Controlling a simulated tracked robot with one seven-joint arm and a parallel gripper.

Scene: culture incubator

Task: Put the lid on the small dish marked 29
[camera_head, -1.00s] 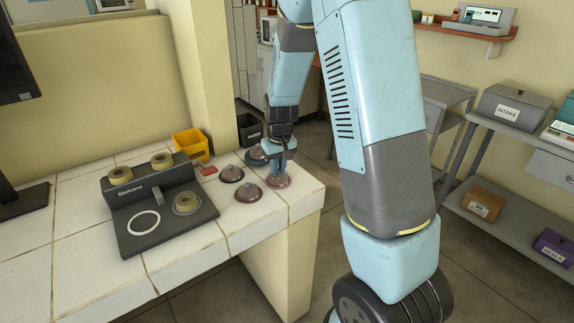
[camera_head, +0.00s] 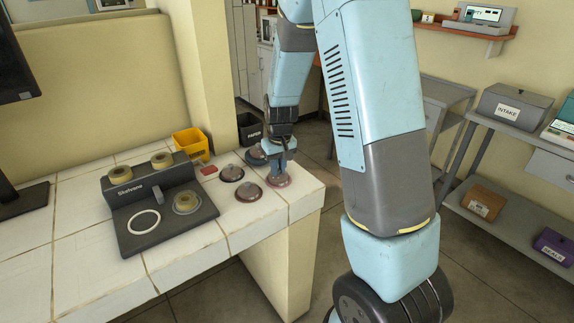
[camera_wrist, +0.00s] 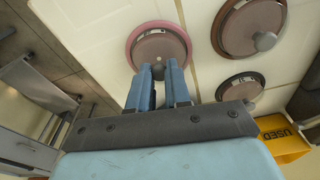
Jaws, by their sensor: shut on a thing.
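My gripper (camera_wrist: 158,76) is shut on a pink-rimmed round lid (camera_wrist: 150,50) with a greyish top. The grip is at its near side in the wrist view, where the fingers hide what they hold. In the head view this lid (camera_head: 279,181) is at the table's right corner, below my gripper (camera_head: 280,168); I cannot tell whether it touches the tabletop. A small label on it is too blurred to read. Small round dishes (camera_head: 120,175) (camera_head: 162,160) (camera_head: 186,203) sit on a dark grey stand (camera_head: 145,241). No mark 29 is readable on any of them.
A brown knobbed lid (camera_head: 248,192), a darker lid (camera_head: 232,173) and a blue-grey lid (camera_head: 257,157) lie close to my gripper. A red patch (camera_head: 209,170), a yellow bin (camera_head: 190,143) and a monitor (camera_head: 18,70) are nearby. The front left tabletop (camera_head: 90,275) is clear.

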